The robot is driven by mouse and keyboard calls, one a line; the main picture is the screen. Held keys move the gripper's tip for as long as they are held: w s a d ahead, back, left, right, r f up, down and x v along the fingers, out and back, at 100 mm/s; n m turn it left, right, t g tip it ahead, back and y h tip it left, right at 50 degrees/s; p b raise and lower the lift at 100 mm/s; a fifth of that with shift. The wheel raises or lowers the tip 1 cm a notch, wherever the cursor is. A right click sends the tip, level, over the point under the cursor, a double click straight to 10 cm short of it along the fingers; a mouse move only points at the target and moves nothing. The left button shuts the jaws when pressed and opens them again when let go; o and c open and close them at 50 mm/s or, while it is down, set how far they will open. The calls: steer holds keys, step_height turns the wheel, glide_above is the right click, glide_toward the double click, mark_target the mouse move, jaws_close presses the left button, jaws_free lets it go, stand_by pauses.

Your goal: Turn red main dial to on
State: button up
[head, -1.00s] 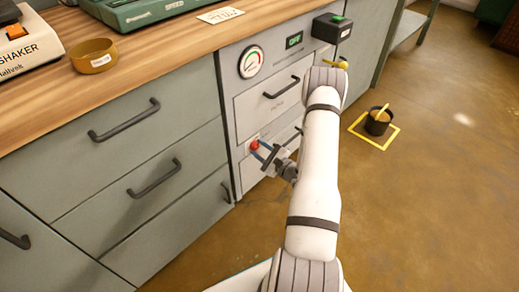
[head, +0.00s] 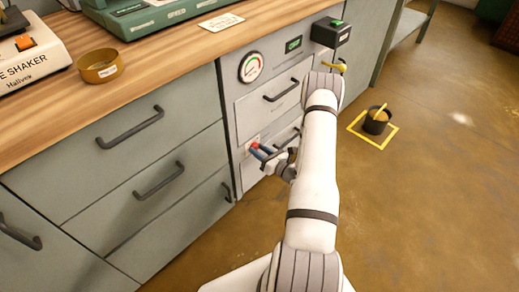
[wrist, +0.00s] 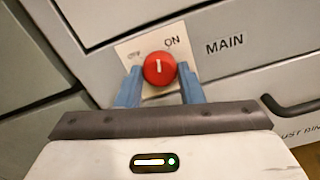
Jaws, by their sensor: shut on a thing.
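The red main dial (wrist: 159,67) sits on a pale plate (wrist: 128,50) marked OFF at left and ON at upper right, with MAIN printed beside it. Its white mark stands nearly upright in the wrist view, between the two words. My gripper (wrist: 160,75) has its blue fingers on either side of the dial and is shut on it. In the head view the gripper (head: 261,151) is at the lower cabinet front, and the dial is mostly hidden by the fingers.
Drawer handles (head: 281,89) stick out above and beside the dial. A gauge (head: 251,67), a green display (head: 294,44) and a black box with a green top (head: 331,32) are higher up. A black pot (head: 376,120) stands on the floor inside a yellow outline.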

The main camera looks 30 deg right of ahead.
steer(key=m+p, duration=0.1)
steer(key=m, duration=0.4)
steer(key=shift+m, duration=0.4)
stand_by(0.4)
steer(key=o, duration=1)
steer(key=p+v, duration=0.2)
steer(key=v, duration=0.5)
steer(key=shift+s, duration=0.4)
steer(key=shift+d, duration=0.1)
